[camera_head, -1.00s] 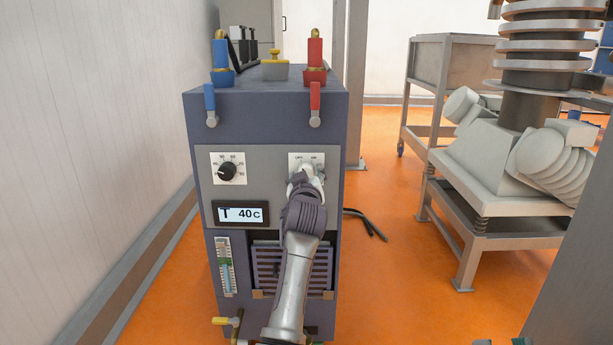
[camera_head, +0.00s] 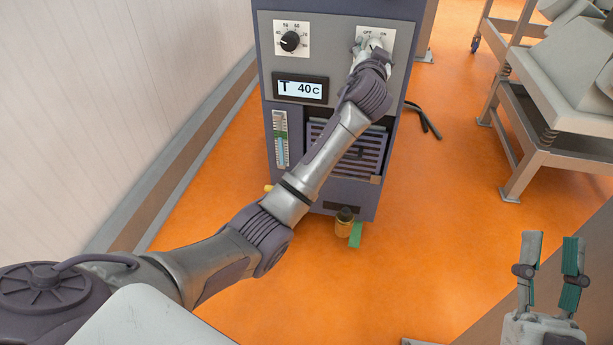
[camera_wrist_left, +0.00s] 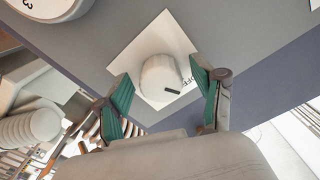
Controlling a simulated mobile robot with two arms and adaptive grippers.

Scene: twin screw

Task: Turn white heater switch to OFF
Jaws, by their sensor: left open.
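The white heater switch (camera_wrist_left: 160,75) is a round knob with a dark mark, on a white plate on the heater (camera_head: 335,8). The word OFF shows beside the knob in the left wrist view; ON also shows on the plate (camera_head: 388,38) in the head view. My left gripper (camera_head: 371,45) is at the switch and mostly hides it. In the left wrist view its green-padded fingers (camera_wrist_left: 160,82) are open, one on each side of the knob; whether they touch it I cannot tell. My right gripper (camera_head: 551,240) is open and empty at the lower right.
A temperature dial (camera_head: 290,41) and a display reading 40 C (camera_head: 300,88) are left of the switch. A vent grille (camera_head: 345,150) is below. A wall (camera_head: 90,100) stands at left and a metal stand (camera_head: 545,125) at right.

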